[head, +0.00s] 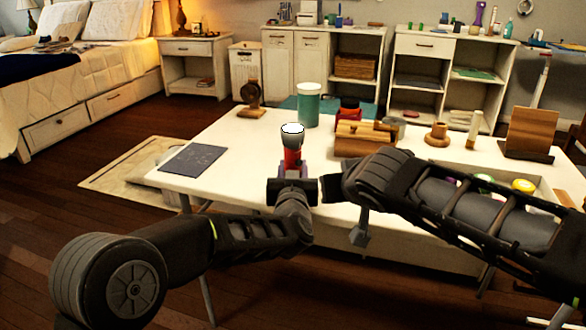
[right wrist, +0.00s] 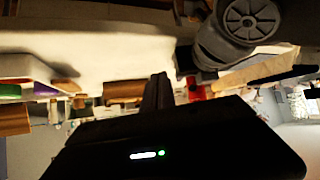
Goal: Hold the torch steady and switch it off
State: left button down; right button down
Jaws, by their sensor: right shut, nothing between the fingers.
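The torch's switch cannot be made out.
A tray with coloured round items (head: 523,186) lies at the right. Clear tabletop lies left of the torch.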

aim_at(299, 163)
jog(key=shift+s+r, duration=0.15)
jog(key=shift+r, duration=0.05)
dwell(0.4)
jog(key=shift+w+a, duration=0.9)
jog(key=shift+w, duration=0.3)
jog(key=shift+w+a, duration=0.85)
jog(key=shift+w, duration=0.3)
jog(key=shift+w+a, duration=0.9)
jog(key=shift+w, duration=0.3)
jog(key=shift+w+a, duration=0.3)
jog(key=shift+w+a, duration=0.15)
jog(key=shift+w, duration=0.05)
jog(key=shift+s+d, duration=0.45)
jog(key=shift+s, duration=0.1)
jog(key=shift+s+d, duration=0.1)
